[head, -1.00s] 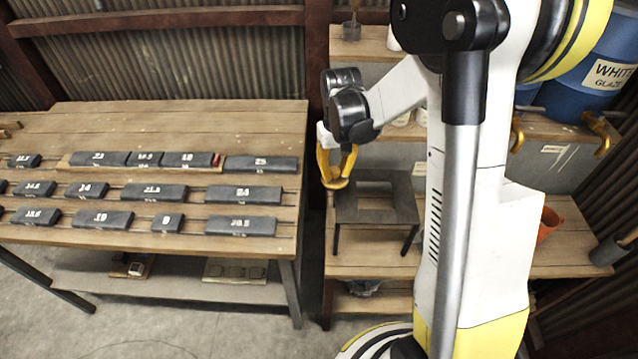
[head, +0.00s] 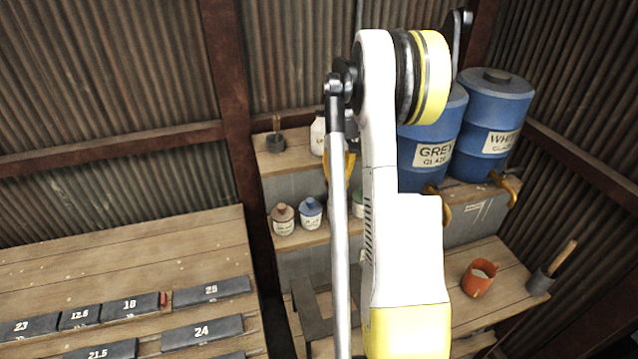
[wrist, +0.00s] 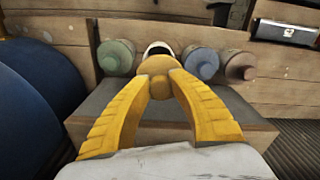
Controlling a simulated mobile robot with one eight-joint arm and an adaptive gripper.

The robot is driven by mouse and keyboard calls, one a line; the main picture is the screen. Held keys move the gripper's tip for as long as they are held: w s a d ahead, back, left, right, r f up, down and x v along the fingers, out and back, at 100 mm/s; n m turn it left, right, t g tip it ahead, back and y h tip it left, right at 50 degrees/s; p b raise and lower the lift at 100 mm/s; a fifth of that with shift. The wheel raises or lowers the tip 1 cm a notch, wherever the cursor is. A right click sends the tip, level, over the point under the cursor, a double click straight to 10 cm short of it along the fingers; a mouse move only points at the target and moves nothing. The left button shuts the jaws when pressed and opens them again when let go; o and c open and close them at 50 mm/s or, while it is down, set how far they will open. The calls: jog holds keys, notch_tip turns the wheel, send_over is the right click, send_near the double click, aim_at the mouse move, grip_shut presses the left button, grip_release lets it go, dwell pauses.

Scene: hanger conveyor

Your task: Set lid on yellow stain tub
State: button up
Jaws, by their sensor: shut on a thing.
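My gripper (wrist: 158,92) is shut on an ochre-yellow lid (wrist: 152,66) in the wrist view; the fingertips meet at its near side. A pale, white-rimmed tub (wrist: 158,47) shows just beyond the lid, between the green tub and the blue tub. The lid covers most of it, so I cannot tell whether they touch. In the head view, my yellow gripper fingers (head: 351,168) show only partly behind my arm, at the shelf with the tubs. The lid and the pale tub are hidden there.
A brown-lidded tub (head: 283,218) and a blue-lidded tub (head: 311,212) stand left of my arm, and a green tub (head: 358,205) right of it. Grey (head: 430,150) and white (head: 490,125) glaze drums stand right. An orange pot (head: 479,277) sits on the lower shelf.

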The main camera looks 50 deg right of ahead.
aim_at(339, 183)
jog(key=shift+s+d+f+b, duration=0.15)
jog(key=shift+f+b, duration=0.3)
jog(key=shift+f, duration=0.35)
notch_tip(339, 183, down, 3)
jog(key=shift+f+b, duration=0.2)
jog(key=shift+b, duration=0.8)
jog(key=shift+f+b, duration=0.3)
jog(key=shift+f, duration=0.05)
jog(key=shift+f+b, duration=1.05)
jog(key=shift+b, duration=0.15)
dwell(1.0)
jog(key=o, duration=0.7)
jog(key=o, duration=0.6)
jog(key=r, duration=1.2)
jog(key=shift+s, duration=0.2)
